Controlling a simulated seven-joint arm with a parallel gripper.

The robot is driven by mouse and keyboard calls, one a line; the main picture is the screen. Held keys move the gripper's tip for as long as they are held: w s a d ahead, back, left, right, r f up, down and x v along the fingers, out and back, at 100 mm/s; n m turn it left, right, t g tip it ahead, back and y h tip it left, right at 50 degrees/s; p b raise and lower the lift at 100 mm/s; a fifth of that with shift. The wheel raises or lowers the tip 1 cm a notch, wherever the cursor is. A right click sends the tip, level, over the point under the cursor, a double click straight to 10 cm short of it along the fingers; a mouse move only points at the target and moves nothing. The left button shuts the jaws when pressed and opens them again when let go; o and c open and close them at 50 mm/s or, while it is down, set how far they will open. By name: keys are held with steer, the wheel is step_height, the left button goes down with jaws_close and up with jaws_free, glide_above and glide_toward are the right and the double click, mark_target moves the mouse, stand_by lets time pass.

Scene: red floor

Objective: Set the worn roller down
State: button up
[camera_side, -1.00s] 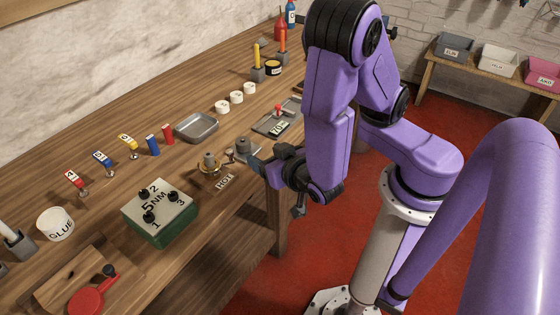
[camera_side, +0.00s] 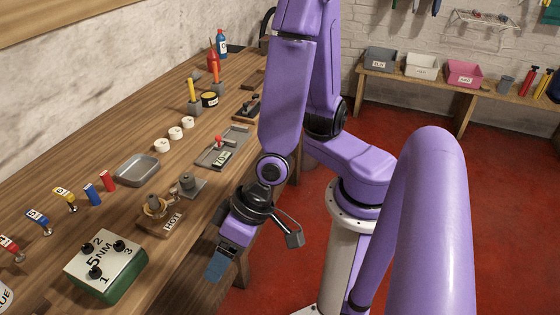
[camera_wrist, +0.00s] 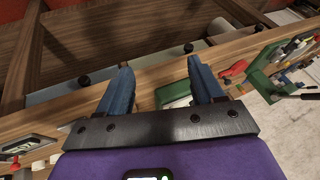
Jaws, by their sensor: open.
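My gripper (camera_side: 216,265) is in front of the workbench's front edge, tilted down and away from the tools. In the wrist view its two blue fingers (camera_wrist: 159,72) stand apart with nothing between them. I cannot tell which thing is the worn roller. A small grey cylinder (camera_side: 187,181) stands on a grey plate on the bench. Beside it, a brass-coloured round part (camera_side: 155,206) sits on the block marked HOT (camera_side: 172,222). Several white rings (camera_side: 175,133) lie in a row farther back.
A grey metal tray (camera_side: 137,168) and a plate with a red-knobbed lever (camera_side: 221,150) are farther back. Bins stand on a side shelf (camera_side: 510,93). The red floor (camera_side: 420,130) is open.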

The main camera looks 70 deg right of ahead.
steer(key=s+d+r+n+g, duration=0.4)
steer(key=s+r+n, duration=0.2)
steer(key=n, duration=0.1)
steer(key=shift+d+r+g, duration=0.15)
steer(key=shift+d+g, duration=0.2)
steer(key=shift+g, duration=0.05)
steer(key=shift+o, duration=0.6)
steer(key=d+r+n+h, duration=0.1)
steer(key=d+n+h, duration=0.1)
steer(key=d, duration=0.4)
steer(key=w+d+r+n+t+h, duration=0.1)
steer(key=d+r+n+h, duration=0.1)
steer(key=d, duration=0.4)
steer(key=shift+w+d, duration=0.25)
steer(key=shift+d, duration=0.15)
steer(key=shift+a, duration=0.1)
